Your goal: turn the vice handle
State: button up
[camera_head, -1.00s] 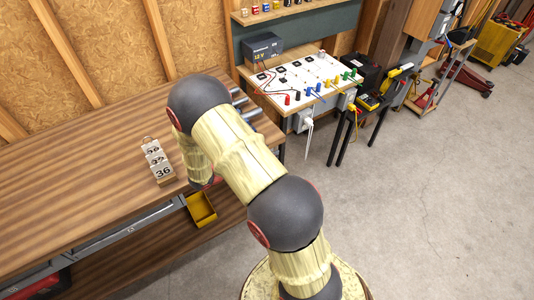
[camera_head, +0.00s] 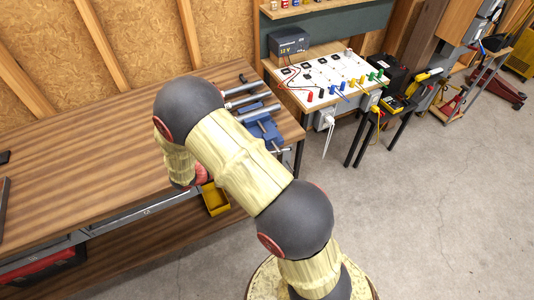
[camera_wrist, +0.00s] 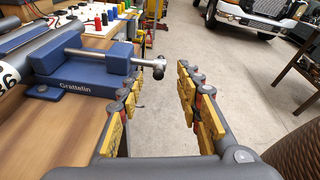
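The blue vice (camera_wrist: 85,62) is fixed on the wooden bench at the left of the wrist view. Its steel screw runs right to the vice handle (camera_wrist: 158,66), a short crossbar with a rounded end. My gripper (camera_wrist: 159,74) is open, with yellow-padded fingers on either side of the handle's end in the picture. I cannot tell whether either finger touches it. In the head view the vice (camera_head: 264,128) shows at the bench's right end, partly behind my arm.
The concrete floor (camera_head: 420,210) at right is clear. A parked vehicle (camera_wrist: 255,14) is far behind.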

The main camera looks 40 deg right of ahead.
aim_at(280, 150)
jog(key=shift+a, duration=0.1)
jog(key=d+h+b, duration=0.1)
jog(key=d+f+h+b, duration=0.1)
jog(key=d+f+b, duration=0.1)
jog(key=d, duration=0.1)
jog(key=shift+s+f+h, duration=0.2)
jog(key=shift+s+h, duration=0.1)
jog(key=shift+h, duration=0.1)
jog(key=shift+s+d+r+b, duration=0.1)
jog(key=shift+s+d+b, duration=0.15)
jog(key=shift+d, duration=1)
jog(key=shift+s+d+r+b, duration=0.1)
jog(key=shift+s+d+b, duration=0.15)
jog(key=shift+d, duration=1)
jog(key=shift+s+d+b, duration=0.2)
jog(key=shift+d+b, duration=0.1)
jog(key=shift+d, duration=0.95)
jog(key=shift+c, duration=0.4)
